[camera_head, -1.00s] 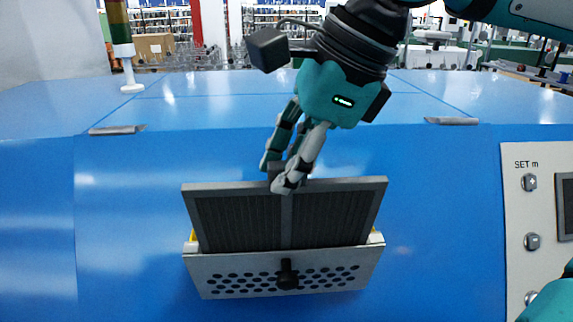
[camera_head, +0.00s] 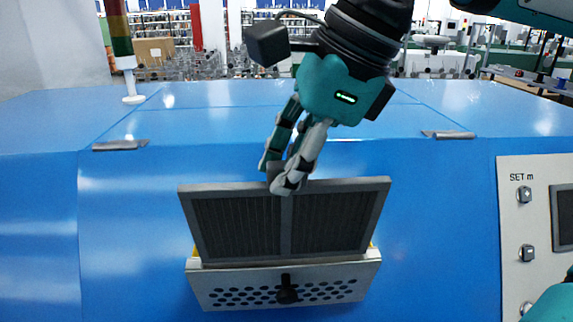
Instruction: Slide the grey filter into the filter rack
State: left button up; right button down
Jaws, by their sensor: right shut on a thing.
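The grey filter (camera_head: 240,228), a framed ribbed panel with a middle bar, stands leaning at the front of the blue machine. My right gripper (camera_head: 283,184) is shut on the middle of its top edge. The filter rack (camera_head: 215,283) is the pale metal holder with a perforated front and a black knob (camera_head: 287,290). The filter's lower edge meets the rack's top, with most of the filter showing above it. How deep the lower edge sits is hidden behind the rack's front. My left gripper is not in view.
The blue machine (camera_head: 130,220) fills the foreground, with metal latches (camera_head: 120,145) on its top edge. A control panel (camera_head: 525,230) with knobs is at the right. A signal light post (camera_head: 122,45) stands at the back left. The machine's top is mostly clear.

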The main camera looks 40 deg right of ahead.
jog(key=shift+r, duration=0.3)
jog(key=shift+s+a+r, duration=0.15)
jog(key=shift+s+r, duration=0.05)
jog(key=shift+r, duration=0.8)
jog(key=shift+s+a+r, duration=0.15)
jog(key=shift+s+r, duration=0.05)
jog(key=shift+r, duration=0.8)
